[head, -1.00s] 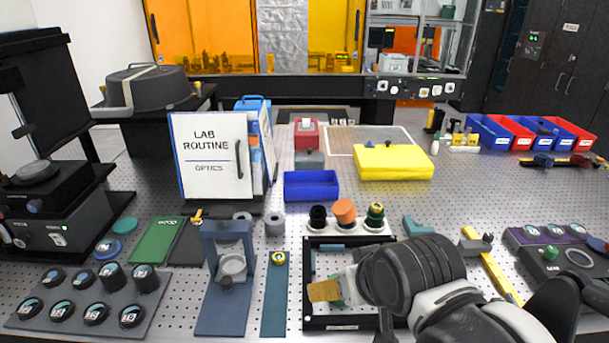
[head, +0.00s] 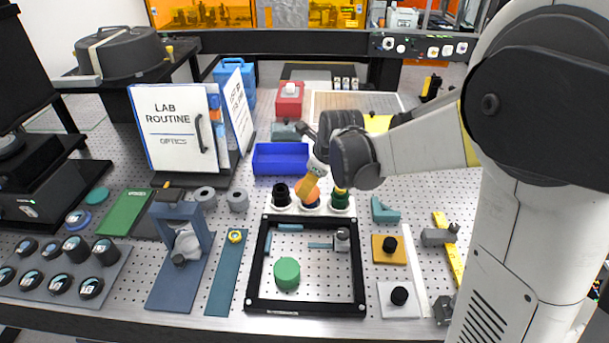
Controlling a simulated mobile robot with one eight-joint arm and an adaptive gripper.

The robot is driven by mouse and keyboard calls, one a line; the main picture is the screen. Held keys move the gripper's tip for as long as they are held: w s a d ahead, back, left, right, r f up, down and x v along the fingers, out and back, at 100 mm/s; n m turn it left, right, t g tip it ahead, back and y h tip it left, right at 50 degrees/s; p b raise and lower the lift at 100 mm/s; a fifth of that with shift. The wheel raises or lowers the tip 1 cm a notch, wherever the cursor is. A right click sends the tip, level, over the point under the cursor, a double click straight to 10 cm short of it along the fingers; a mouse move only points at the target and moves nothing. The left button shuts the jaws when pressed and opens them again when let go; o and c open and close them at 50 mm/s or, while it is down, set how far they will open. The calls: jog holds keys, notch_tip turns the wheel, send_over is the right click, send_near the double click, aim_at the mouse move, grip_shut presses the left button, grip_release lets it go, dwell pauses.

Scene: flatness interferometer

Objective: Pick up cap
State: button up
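Three rounded items stand in a row on a white holder (head: 295,210) behind the black square frame: a black one (head: 281,194), an orange one (head: 313,198) and a green one (head: 340,198). I cannot tell which of them the word cap means. My gripper (head: 307,187) reaches in from the right, its tan fingertip in front of the orange item and covering part of it. Whether the fingers are open or closed on it is not clear. A short green cylinder (head: 286,273) sits inside the black frame (head: 257,265), apart from my gripper.
A blue bin (head: 281,158) stands just behind the row. The lab routine binder (head: 178,128) stands to the left. My arm covers the right side.

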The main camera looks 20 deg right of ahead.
jog(key=b+x, duration=0.3)
jog(key=x, duration=0.6)
jog(key=shift+w+a+f, duration=0.1)
jog(key=shift+a+f, duration=0.05)
jog(key=shift+f, duration=0.2)
jog(key=shift+r, duration=0.1)
jog(key=c, duration=1.1)
jog(key=shift+r, duration=0.1)
